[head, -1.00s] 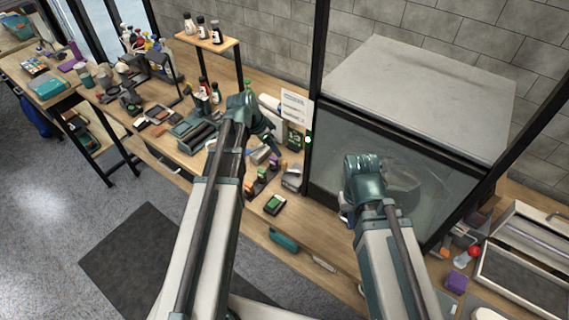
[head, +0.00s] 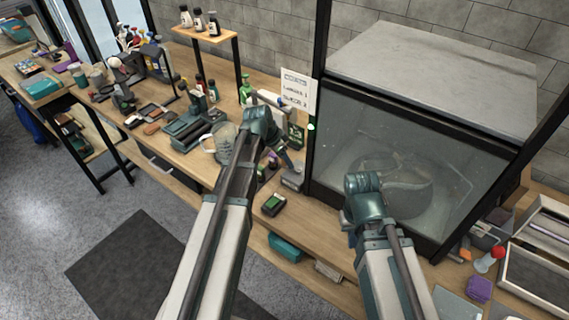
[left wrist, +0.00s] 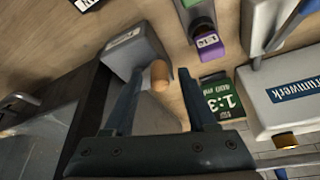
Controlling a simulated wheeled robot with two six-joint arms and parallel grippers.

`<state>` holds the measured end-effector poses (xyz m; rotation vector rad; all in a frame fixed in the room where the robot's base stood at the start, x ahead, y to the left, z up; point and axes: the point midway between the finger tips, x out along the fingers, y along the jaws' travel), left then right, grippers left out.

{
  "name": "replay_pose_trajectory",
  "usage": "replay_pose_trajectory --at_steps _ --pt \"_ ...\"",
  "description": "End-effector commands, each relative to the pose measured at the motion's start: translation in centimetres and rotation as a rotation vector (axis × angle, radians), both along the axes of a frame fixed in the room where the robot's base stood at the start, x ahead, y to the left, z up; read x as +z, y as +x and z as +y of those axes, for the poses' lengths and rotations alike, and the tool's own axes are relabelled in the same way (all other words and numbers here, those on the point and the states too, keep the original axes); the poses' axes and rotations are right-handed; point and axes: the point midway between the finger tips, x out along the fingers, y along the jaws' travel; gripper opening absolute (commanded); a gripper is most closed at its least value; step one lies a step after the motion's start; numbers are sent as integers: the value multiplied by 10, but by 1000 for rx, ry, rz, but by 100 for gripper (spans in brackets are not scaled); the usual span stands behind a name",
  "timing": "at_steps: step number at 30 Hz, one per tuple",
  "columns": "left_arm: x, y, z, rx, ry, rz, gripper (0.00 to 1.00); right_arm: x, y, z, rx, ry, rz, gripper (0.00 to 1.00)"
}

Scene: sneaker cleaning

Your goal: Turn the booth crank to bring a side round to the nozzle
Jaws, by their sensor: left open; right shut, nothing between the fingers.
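The booth (head: 410,240) has a grey top and a glass front, with a blurred rounded shape behind the glass. A grey box (head: 292,180) stands by its left post. In the left wrist view, a tan knob (left wrist: 160,77), apparently the crank's handle, stands by a grey block (left wrist: 135,50). My left gripper (head: 290,162) is open near the grey box. In the left wrist view its fingers (left wrist: 161,85) are on either side of the knob; contact is not clear. My right gripper (head: 349,230) is shut and empty in front of the booth, its fingers mostly hidden by the arm.
A green display (left wrist: 222,97) and a white machine (left wrist: 290,100) are close to my left gripper. A dark device with a green screen (head: 273,204) lies near the table's front edge.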

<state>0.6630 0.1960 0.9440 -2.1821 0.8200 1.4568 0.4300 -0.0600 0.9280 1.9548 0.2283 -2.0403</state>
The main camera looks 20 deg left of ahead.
Motion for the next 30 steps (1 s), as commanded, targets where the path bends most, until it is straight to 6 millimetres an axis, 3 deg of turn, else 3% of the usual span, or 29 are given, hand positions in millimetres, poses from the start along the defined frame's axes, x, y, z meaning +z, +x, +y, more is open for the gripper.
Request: replay_pose_trajectory --at_steps 6,16,24,30 --pt "0 0 0 0 0 0 57 0 0 0 0 0 0 0" --pt "0 0 0 0 0 0 0 0 0 0 0 0 0 0" --pt "0 2 0 -18 1 1 0 0 0 0 0 0 0 0" --pt "0 15 1 -203 1 2 0 0 0 0 0 0 0 0"
